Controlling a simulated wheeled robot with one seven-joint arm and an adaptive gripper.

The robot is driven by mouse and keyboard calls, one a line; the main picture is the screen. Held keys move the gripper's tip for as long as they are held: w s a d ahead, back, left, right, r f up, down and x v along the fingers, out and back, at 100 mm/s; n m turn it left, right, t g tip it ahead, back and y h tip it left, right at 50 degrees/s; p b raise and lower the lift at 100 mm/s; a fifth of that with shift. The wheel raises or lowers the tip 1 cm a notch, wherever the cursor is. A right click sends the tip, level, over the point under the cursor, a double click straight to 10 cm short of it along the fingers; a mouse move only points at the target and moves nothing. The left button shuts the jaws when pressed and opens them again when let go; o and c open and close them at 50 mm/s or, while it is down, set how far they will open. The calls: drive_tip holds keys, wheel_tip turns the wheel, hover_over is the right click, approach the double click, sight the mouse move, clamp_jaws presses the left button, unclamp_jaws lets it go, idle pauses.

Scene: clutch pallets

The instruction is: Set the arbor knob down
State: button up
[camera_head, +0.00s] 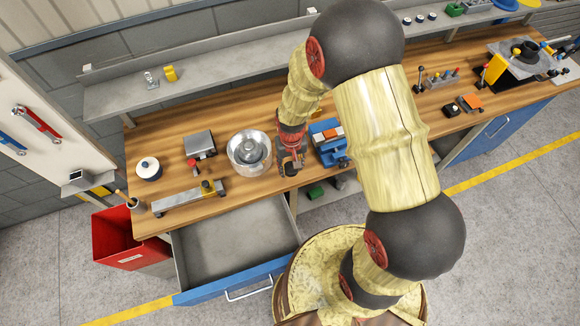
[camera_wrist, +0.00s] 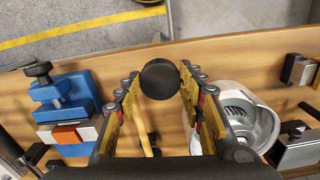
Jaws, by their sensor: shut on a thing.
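The arbor knob (camera_wrist: 160,79), a round black knob seen end-on, sits between the fingertips of my gripper (camera_wrist: 159,84) in the wrist view. The yellow fingers are shut on it from both sides. In the head view, my gripper (camera_head: 291,163) hangs over the wooden workbench (camera_head: 185,121), between the silver round housing and the blue vise. The knob is too small to make out clearly there. I cannot tell whether its underside touches the bench.
The silver housing (camera_head: 249,153) stands close to my gripper's left and the blue vise (camera_head: 328,141) close to its right. They flank it in reverse in the wrist view. An open drawer (camera_head: 235,240) juts out at front left. Bare wood lies behind the housing.

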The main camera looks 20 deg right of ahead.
sight(290, 164)
drive_tip(key=w+f, duration=0.2)
drive_tip(key=f, duration=0.1)
drive_tip(key=shift+w+d+f, duration=0.15)
drive_tip(key=shift+w+d, duration=0.15)
drive_tip(key=shift+d, duration=0.05)
drive_tip(key=shift+w+f, duration=0.15)
drive_tip(key=shift+f, duration=1.45)
drive_tip(key=shift+f, duration=0.1)
drive_tip(key=shift+f, duration=0.15)
drive_tip(key=o, duration=1)
